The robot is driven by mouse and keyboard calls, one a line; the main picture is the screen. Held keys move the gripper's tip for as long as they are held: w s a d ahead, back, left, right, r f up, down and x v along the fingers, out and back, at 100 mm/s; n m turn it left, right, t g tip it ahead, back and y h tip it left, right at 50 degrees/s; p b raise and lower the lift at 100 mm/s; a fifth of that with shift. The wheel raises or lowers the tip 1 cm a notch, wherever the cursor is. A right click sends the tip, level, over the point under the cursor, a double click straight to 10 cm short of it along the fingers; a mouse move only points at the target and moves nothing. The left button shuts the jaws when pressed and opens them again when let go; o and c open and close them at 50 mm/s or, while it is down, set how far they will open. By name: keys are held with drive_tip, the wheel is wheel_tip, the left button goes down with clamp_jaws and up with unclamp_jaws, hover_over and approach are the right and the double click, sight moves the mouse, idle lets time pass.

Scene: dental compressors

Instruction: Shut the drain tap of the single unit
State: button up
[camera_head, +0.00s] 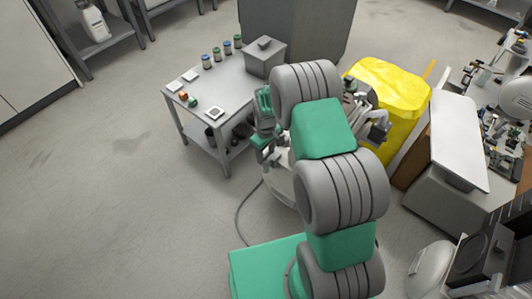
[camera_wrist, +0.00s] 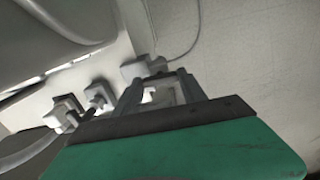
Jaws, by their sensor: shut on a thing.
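My gripper (camera_wrist: 164,88) points away in the wrist view, with its two grey fingers closed around a small pale part (camera_wrist: 163,95), which seems to be the drain tap. The fingers and the green palm hide most of it, so its handle angle cannot be told. A pale fitting (camera_wrist: 138,67) with a cable sits just beyond the fingertips. The single unit's pale body (camera_wrist: 75,65) fills the left of the wrist view. In the head view my arm covers most of the unit (camera_head: 283,182); the tap is hidden there.
A grey table (camera_head: 222,92) with several small jars, a grey box (camera_head: 265,57) and pads stands beside my arm. A yellow-covered object (camera_head: 395,100) and a white-topped cabinet (camera_head: 460,140) are at the right. A cable (camera_head: 240,212) lies on the floor. Open floor is at the left.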

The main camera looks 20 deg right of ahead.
drive_tip(key=m, duration=0.8)
drive_tip(key=shift+m, duration=0.4)
drive_tip(key=m, duration=0.8)
drive_tip(key=shift+m+b, duration=0.3)
drive_tip(key=o, duration=1.4)
drive_tip(key=shift+c, duration=0.2)
